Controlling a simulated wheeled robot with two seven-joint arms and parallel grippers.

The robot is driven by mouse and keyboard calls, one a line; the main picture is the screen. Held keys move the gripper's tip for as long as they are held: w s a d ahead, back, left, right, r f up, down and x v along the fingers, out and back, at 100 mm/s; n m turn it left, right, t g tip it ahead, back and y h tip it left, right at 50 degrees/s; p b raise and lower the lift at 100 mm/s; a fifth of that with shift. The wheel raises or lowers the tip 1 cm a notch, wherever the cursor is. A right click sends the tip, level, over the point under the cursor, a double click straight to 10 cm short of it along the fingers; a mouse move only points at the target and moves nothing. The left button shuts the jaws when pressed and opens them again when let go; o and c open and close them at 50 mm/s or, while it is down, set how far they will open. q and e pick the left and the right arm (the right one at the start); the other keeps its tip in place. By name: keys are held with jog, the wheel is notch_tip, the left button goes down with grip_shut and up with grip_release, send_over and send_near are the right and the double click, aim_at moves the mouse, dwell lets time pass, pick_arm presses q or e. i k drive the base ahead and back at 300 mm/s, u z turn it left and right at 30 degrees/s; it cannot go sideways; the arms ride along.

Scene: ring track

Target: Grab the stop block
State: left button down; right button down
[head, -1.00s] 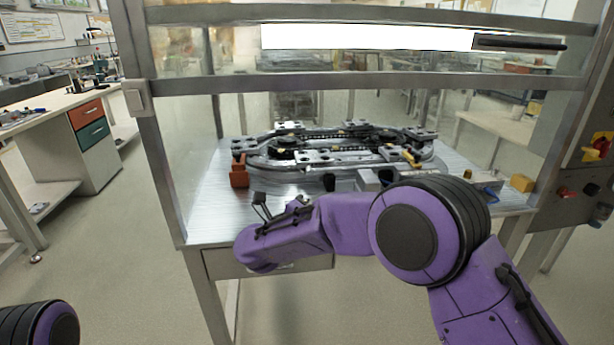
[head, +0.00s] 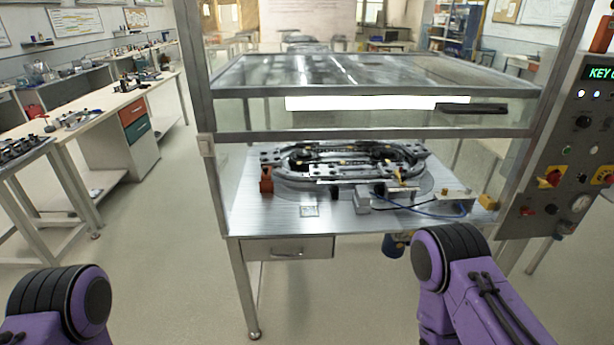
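The ring track (head: 345,172) lies on a metal table inside a framed glass enclosure. An orange-red block (head: 266,180) stands at the track's left front corner. A yellow block (head: 488,202) sits at the table's right edge, and a grey block (head: 362,203) stands in front of the track. I cannot tell which of these is the stop block. Both grippers are out of view. Only purple parts of my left arm at the bottom left and my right arm at the bottom right show, both in front of the table and apart from it.
The table's bare front edge (head: 330,233) faces me, above a drawer (head: 288,249). A frame bar (head: 370,134) crosses above the front opening. A control panel (head: 565,150) stands at the right. A workbench (head: 120,110) is at the left. Open floor lies in front of the table.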

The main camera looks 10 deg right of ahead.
aim_at(266, 171)
jog(key=u, duration=0.45)
jog(key=i, duration=0.55)
jog(key=u, duration=0.25)
